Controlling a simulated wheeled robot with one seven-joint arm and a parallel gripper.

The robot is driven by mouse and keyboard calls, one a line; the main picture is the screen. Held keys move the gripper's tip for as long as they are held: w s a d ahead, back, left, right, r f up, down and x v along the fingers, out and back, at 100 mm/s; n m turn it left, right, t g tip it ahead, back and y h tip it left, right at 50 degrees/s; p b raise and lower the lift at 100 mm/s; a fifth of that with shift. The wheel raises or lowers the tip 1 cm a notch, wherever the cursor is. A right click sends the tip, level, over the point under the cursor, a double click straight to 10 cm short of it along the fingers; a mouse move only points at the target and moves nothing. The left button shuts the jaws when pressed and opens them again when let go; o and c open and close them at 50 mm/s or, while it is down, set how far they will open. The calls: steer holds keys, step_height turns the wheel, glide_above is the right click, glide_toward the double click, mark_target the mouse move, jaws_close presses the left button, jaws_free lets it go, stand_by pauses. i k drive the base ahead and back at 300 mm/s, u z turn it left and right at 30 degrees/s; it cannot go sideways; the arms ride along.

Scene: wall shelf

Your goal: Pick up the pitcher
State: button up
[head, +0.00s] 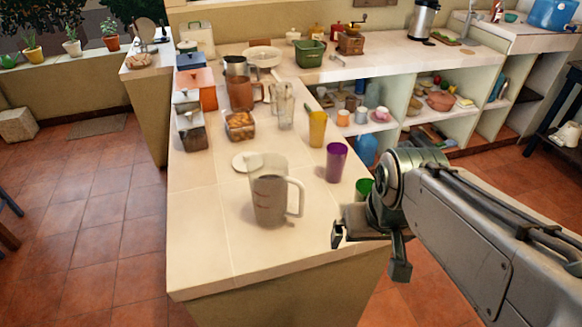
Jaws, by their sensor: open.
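Other jug-like vessels stand farther back: a clear one (285,108), a copper-coloured one (241,95) and a metal one (236,67). The task does not say which one is meant. My gripper (369,250) is open and empty at the counter's right edge. It is to the right of the measuring pitcher and apart from it.
A purple cup (336,162), a yellow cup (317,129) and a partly hidden green cup (363,188) stand along the counter's right edge. A round white lid or plate (243,162) lies behind the measuring pitcher. The counter's front left is clear.

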mark_target(278, 197)
steer(key=k, duration=1.3)
steer(key=z, duration=0.7)
steer(key=i, duration=1.1)
steer(key=u, duration=0.6)
steer(key=i, duration=0.55)
steer(key=u, duration=0.65)
